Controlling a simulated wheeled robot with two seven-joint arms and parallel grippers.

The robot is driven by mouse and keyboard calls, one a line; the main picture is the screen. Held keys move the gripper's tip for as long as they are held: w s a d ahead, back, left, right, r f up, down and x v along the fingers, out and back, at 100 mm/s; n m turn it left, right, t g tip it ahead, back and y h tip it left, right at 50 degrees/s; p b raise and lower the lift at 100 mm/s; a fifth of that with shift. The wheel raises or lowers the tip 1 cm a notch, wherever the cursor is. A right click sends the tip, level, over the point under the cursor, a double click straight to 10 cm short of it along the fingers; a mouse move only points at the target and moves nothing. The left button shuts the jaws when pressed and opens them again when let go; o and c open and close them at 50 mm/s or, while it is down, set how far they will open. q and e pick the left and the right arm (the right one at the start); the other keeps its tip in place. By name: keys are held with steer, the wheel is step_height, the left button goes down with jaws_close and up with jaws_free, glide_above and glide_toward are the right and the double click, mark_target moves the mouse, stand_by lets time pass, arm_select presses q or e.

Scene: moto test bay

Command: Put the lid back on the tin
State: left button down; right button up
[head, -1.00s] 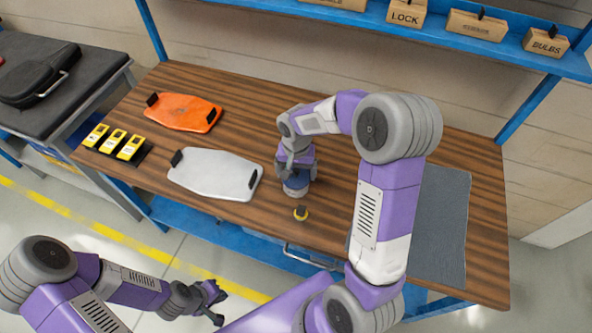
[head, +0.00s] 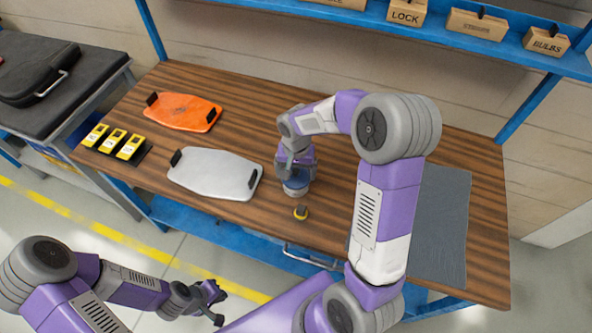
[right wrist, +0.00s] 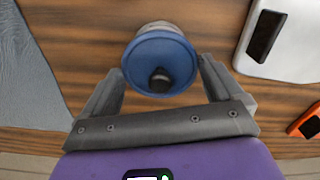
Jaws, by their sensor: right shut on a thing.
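The blue round lid (right wrist: 150,52) with a black knob (right wrist: 160,80) lies between the fingers of my right gripper (right wrist: 163,75) in the right wrist view. The gripper is shut on the lid. A pale rim of the tin (right wrist: 158,26) shows just past the lid's far edge; most of the tin is hidden under it. I cannot tell whether the lid is seated or slightly above it. In the head view my right gripper (head: 296,176) points down over the tin (head: 296,190) near the table's front edge. My left gripper (head: 216,304) is open and empty, off the table.
A white board (head: 215,173) lies left of the tin, with an orange board (head: 184,112) behind it. A small yellow-and-black object (head: 301,213) sits in front of the tin. Yellow devices (head: 114,142) stand at the left. A grey mat (head: 441,220) covers the right side.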

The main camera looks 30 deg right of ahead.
stand_by(0.3)
steer(key=o, duration=0.7)
steer(key=shift+c, duration=0.2)
steer(key=shift+r, duration=0.15)
steer(key=shift+r+p, duration=2.7)
steer(key=shift+r, duration=0.7)
steer(key=shift+c, duration=0.2)
jaws_close()
